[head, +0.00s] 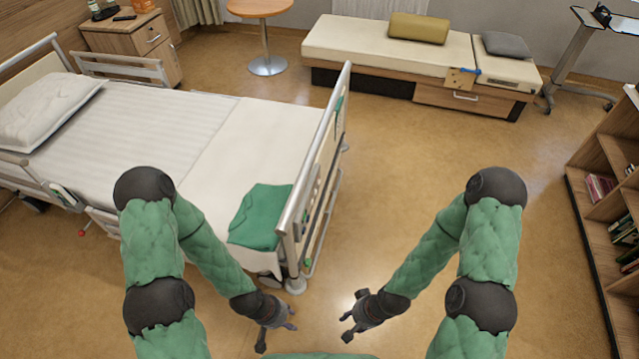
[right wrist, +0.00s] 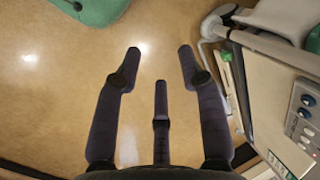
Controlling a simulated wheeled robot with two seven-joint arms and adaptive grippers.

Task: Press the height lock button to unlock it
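The bed's footboard (head: 318,165) stands upright in the middle of the head view. A control panel (right wrist: 306,125) with blue knobs and small grey buttons shows at the right edge of the right wrist view, partly cut off. I cannot tell which of these, if any, is the height lock button. My right gripper (head: 347,326) is right of the footboard's near end, apart from it. Its fingers (right wrist: 160,58) are spread and empty in the right wrist view. My left gripper (head: 277,332) is near the footboard's near corner, with fingers spread and nothing held.
A green folded cloth (head: 262,216) lies on the bed's foot end (head: 215,185). A daybed (head: 390,55) stands at the back, a bookshelf (head: 603,180) at the right, and a round table (head: 260,8) behind. The floor (head: 410,150) between bed and bookshelf is clear.

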